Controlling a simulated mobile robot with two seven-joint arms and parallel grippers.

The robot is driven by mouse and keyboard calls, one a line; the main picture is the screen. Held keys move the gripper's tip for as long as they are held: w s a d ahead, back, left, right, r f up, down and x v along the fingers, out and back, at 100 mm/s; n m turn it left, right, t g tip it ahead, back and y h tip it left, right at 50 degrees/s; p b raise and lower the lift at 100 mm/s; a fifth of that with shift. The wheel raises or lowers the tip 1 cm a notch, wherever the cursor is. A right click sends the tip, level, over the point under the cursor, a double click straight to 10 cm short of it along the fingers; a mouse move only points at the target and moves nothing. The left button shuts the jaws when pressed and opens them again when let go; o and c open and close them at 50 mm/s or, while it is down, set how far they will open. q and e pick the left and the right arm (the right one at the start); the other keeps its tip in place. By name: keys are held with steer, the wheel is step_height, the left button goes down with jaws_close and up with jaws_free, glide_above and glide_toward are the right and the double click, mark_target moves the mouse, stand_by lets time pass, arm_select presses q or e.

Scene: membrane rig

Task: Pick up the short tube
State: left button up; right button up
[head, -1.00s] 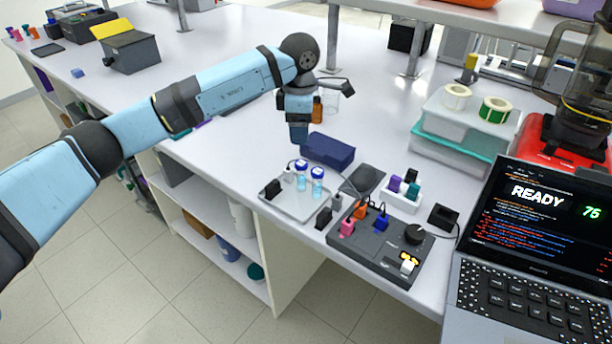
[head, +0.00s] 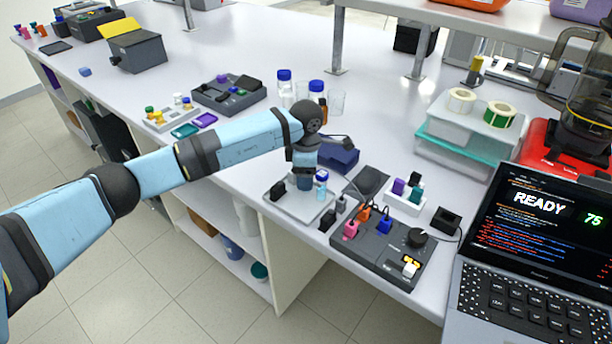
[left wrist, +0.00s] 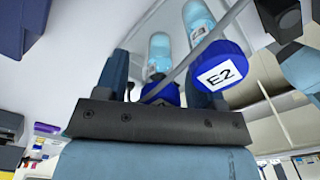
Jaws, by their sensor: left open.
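Two clear vials with blue caps and pale blue liquid stand on a light tray (head: 296,206). In the left wrist view one vial (left wrist: 158,48) lies between my finger lines; it looks lower than the other. The other vial, with cap marked E2 (left wrist: 222,72), is nearer the camera, beside the right finger. In the head view only one vial (head: 321,180) shows; my gripper hides the other. My left gripper (head: 305,174) points down over the tray, open; it also shows in the left wrist view (left wrist: 160,80). Whether its fingers touch a vial is unclear.
A black block (head: 277,190) stands on the tray. A dark blue box (head: 340,155) lies behind it. The control box with colored plugs (head: 380,245) and a white rack (head: 405,198) are to the right. Blue-capped bottles (head: 316,92) stand farther back.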

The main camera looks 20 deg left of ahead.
arm_select(q)
steer(key=c, duration=1)
steer(key=shift+r, duration=0.2)
